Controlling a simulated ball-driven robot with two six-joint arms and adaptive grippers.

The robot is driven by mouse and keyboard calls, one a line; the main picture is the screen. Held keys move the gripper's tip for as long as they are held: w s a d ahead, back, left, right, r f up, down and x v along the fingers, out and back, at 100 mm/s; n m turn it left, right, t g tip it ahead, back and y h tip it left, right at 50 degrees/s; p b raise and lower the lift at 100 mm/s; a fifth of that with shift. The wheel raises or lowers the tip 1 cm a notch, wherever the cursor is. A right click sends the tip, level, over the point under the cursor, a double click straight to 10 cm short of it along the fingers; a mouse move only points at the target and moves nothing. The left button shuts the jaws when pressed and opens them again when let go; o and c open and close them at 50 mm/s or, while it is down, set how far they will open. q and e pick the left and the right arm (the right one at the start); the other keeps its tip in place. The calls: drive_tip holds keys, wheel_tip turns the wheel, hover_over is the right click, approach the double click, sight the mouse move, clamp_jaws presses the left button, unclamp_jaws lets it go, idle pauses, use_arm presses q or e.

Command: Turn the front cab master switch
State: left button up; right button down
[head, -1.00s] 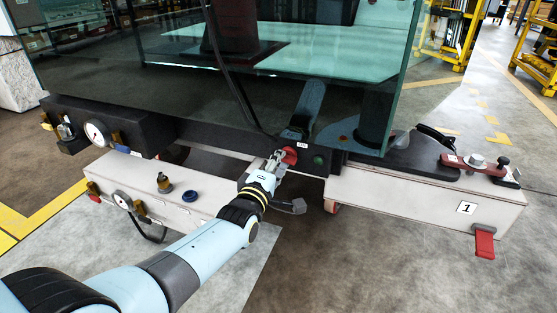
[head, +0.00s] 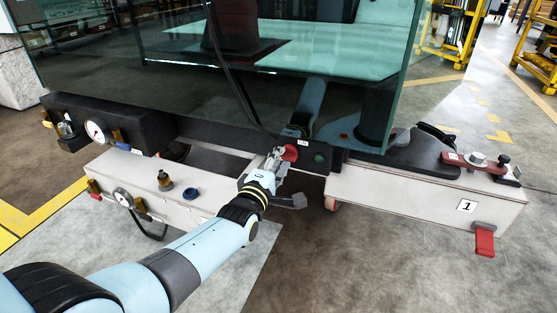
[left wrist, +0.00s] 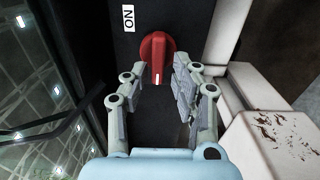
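The master switch is a red rotary knob (left wrist: 157,58) on a black panel; a white line on it points toward the bottom of the left wrist view. A white label reading "ON" (left wrist: 128,18) is beside it. In the head view the red knob (head: 289,153) is on the dark sill below the glass. My left gripper (left wrist: 160,78) is open, its fingers on either side of the knob's lower end; I cannot tell whether they touch it. In the head view my left gripper (head: 276,157) partly covers the knob's left side. My right gripper is not in view.
A green button (head: 319,158) is just right of the knob. The glass cab wall (head: 270,95) rises above the sill. A white beam marked 1 (head: 440,195) is at right, with a red lever block (head: 475,162) on top. Gauges (head: 95,131) are at left.

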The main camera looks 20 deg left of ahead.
use_arm(q)
drive_tip(key=shift+o, duration=0.4)
drive_tip(key=s, duration=1.2)
drive_tip(key=shift+a, duration=0.2)
